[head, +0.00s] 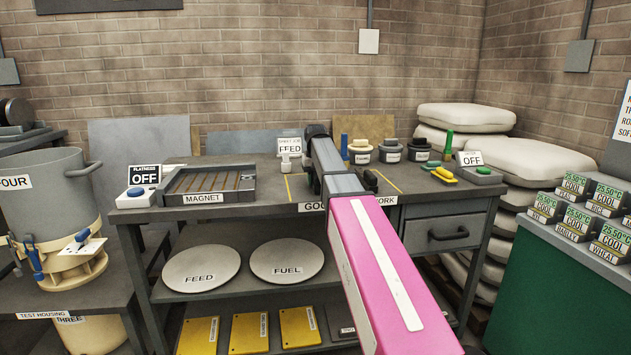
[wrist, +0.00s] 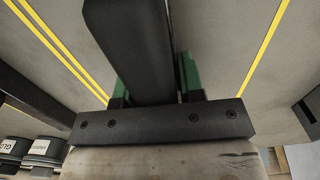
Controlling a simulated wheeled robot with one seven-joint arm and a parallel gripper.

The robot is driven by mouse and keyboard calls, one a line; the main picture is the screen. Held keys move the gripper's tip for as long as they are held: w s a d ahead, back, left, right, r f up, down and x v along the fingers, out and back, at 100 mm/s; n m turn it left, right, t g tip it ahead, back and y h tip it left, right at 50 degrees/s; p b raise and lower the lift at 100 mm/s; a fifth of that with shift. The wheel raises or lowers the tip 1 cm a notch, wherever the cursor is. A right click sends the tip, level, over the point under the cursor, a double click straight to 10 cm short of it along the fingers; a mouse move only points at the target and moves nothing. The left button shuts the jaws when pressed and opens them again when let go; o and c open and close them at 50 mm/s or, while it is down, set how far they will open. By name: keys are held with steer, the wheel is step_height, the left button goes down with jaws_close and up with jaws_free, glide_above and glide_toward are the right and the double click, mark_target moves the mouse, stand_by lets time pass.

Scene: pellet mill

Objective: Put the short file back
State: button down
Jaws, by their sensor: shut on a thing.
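My gripper (wrist: 155,85) shows in the wrist view as two green fingers in front of a dark crossbar with screws. Between the fingers is a long dark bar (wrist: 130,45), and they are shut on it. I cannot tell from its look whether this is the short file. In the head view my pink arm reaches over the workbench (head: 270,193) and hides most of the gripper. A thin green upright thing (head: 448,144) stands at the right of the bench, and a blue one (head: 344,146) stands farther left; I cannot tell whether either is a file.
Several labelled pots (head: 390,151) stand along the bench's back. A magnet tray (head: 207,184) and a flatness switch (head: 137,194) are at the left. A yellow thing (head: 444,174) lies at the right beside a switch (head: 482,175). Yellow lines mark the middle of the bench.

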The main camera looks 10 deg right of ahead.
steer(key=shift+f, duration=0.1)
jaws_free()
stand_by(0.4)
stand_by(0.3)
steer(key=shift+r, duration=4.5)
